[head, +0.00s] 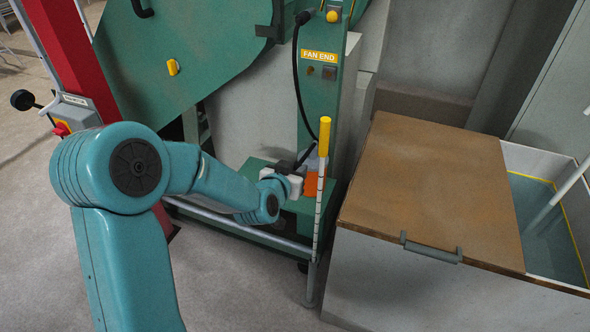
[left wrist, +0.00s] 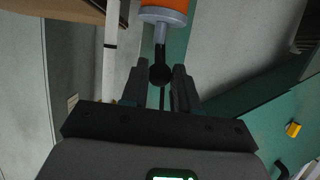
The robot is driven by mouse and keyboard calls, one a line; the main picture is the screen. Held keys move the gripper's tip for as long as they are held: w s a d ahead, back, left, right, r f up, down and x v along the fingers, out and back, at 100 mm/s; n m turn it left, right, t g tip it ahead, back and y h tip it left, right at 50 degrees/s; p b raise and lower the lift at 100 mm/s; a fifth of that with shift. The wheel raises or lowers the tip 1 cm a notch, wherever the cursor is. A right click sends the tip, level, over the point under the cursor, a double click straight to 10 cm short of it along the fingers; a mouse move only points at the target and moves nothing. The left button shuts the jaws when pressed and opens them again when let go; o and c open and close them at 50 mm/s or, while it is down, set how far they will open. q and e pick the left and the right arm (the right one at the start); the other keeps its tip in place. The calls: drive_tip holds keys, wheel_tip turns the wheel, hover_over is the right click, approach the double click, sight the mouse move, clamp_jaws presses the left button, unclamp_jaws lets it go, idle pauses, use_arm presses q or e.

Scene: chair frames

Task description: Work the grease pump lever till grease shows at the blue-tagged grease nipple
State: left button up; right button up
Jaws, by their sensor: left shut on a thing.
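The grease pump shows as a small orange body (head: 312,185) low on the green machine, partly hidden by a striped post. It also shows at the top of the left wrist view (left wrist: 166,4), with a grey collar below it. The pump lever ends in a dark ball knob (left wrist: 160,75). My left gripper (head: 297,178) is at the pump. In the left wrist view its fingers (left wrist: 160,88) are closed around the lever end by the knob. I cannot make out a blue tag, the grease nipple or any grease. My right gripper is not in view.
A yellow-topped striped post (head: 324,138) stands right beside my left gripper. A black hose (head: 297,75) hangs down the green column below a "FAN END" label (head: 319,55). A brown-lidded box (head: 430,185) blocks the right. Grey floor is open in front.

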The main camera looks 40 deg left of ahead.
use_arm(q)
drive_tip(key=shift+s+f, duration=0.1)
drive_tip(key=shift+f, duration=0.15)
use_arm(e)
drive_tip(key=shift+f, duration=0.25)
use_arm(q)
drive_tip(key=r+p, duration=0.1)
drive_tip(key=w+r+p, duration=0.1)
drive_tip(key=r, duration=0.1)
drive_tip(key=r+p, duration=0.2)
drive_tip(key=shift+w+a+r, duration=0.1)
drive_tip(key=shift+w+a, duration=0.05)
drive_tip(key=shift+w, duration=0.2)
drive_tip(key=shift+w+a+r, duration=0.1)
drive_tip(key=shift+w+r, duration=0.1)
drive_tip(key=shift+r, duration=0.1)
drive_tip(key=shift+w, duration=0.1)
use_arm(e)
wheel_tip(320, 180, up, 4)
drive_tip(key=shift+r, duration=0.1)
use_arm(q)
drive_tip(key=shift+w+a+r+p, duration=0.15)
drive_tip(key=shift+w+r+p, duration=0.3)
drive_tip(key=shift+r+p, duration=0.35)
drive_tip(key=shift+f, duration=0.1)
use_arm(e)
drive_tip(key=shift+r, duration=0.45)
use_arm(q)
drive_tip(key=o, duration=0.9)
drive_tip(key=shift+s, duration=0.1)
